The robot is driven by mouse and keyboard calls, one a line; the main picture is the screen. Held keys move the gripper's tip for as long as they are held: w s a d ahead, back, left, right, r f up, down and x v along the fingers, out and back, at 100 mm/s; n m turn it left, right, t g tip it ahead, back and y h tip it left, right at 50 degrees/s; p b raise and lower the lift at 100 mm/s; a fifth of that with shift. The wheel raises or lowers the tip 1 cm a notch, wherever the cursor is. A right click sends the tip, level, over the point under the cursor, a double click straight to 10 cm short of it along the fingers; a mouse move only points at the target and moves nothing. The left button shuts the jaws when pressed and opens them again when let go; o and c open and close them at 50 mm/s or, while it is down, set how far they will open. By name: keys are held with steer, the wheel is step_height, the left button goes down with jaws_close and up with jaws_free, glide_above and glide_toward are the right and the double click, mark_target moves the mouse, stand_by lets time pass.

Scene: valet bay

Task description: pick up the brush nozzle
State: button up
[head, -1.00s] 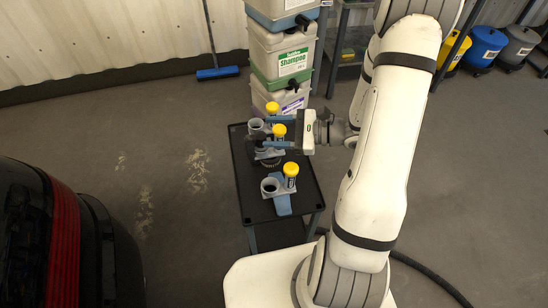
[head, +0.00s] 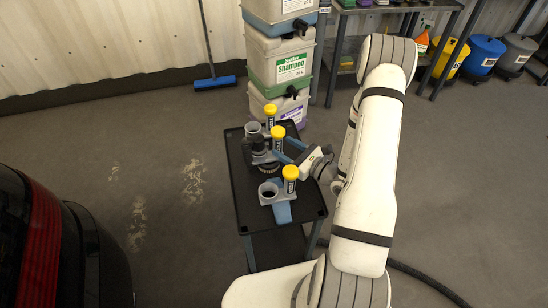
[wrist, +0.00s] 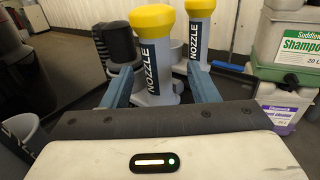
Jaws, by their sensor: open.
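Grey holders with yellow-topped tubes stand in a row on a small black cart (head: 243,205). The middle unit, with a dark brush-like part (head: 262,160), seems to be the brush nozzle; its yellow-topped tube (head: 277,140) is marked NOZZLE in the wrist view (wrist: 155,62). A black ribbed part (wrist: 118,42) shows left of that tube there. My gripper (head: 281,150) is open, its blue fingers pointing at the middle unit from the right. In the wrist view the tube stands between and just beyond the fingers (wrist: 158,84); contact cannot be told.
A near holder with a yellow-topped tube (head: 290,180) and a far one (head: 270,115) stand close by on the cart. Stacked shampoo containers (head: 290,65) rise behind it. A dark car (head: 60,250) is at left. Floor between is clear.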

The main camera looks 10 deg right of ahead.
mark_target(278, 144)
steer(key=x, duration=0.3)
steer(key=shift+a, duration=0.25)
jaws_close()
stand_by(0.4)
